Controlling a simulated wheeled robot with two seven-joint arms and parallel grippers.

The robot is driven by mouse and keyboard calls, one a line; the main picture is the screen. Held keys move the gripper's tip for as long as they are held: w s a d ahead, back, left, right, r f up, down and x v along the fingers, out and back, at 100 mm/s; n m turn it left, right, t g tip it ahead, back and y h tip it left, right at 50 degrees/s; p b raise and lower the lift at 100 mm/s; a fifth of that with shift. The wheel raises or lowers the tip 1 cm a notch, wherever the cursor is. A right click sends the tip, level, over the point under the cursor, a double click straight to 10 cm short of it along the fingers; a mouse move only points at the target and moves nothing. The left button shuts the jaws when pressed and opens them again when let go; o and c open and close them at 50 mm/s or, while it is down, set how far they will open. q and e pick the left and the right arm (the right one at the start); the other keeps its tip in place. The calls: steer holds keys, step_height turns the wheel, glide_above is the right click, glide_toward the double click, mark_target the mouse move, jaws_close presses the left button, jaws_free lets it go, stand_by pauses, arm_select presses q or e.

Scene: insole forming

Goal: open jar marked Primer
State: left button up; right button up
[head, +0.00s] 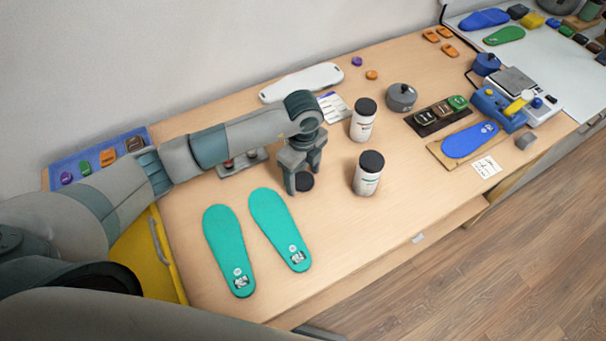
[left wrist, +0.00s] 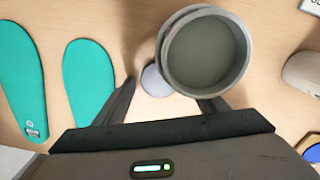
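Two white jars with black lids stand upright on the table: the rear jar (head: 362,124) and the front jar (head: 367,178). Their labels are too small to read. My left gripper (head: 304,181) points down just left of the front jar, its fingers apart. A dark round thing (head: 306,184) shows between the fingertips in the head view; I cannot tell if it touches them. In the left wrist view, a large round grey-rimmed thing (left wrist: 205,52) hides part of the right finger, and a small pale disc (left wrist: 154,81) lies beside it. My right gripper is not in view.
Two teal insoles (head: 230,250) lie in front of my left gripper. A white insole-shaped piece (head: 301,82) lies behind. A grey round pot (head: 401,97), a dark tray (head: 436,117) and a blue insole on a board (head: 470,140) are at right. Bare table lies before the front jar.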

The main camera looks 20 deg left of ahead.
mark_target(303, 179)
arm_select(q)
steer(key=shift+r, duration=0.15)
steer(key=shift+r, duration=0.1)
steer(key=shift+r, duration=0.35)
step_height(303, 179, up, 11)
steer(key=b, duration=0.3)
steer(key=shift+b, duration=0.4)
stand_by(0.5)
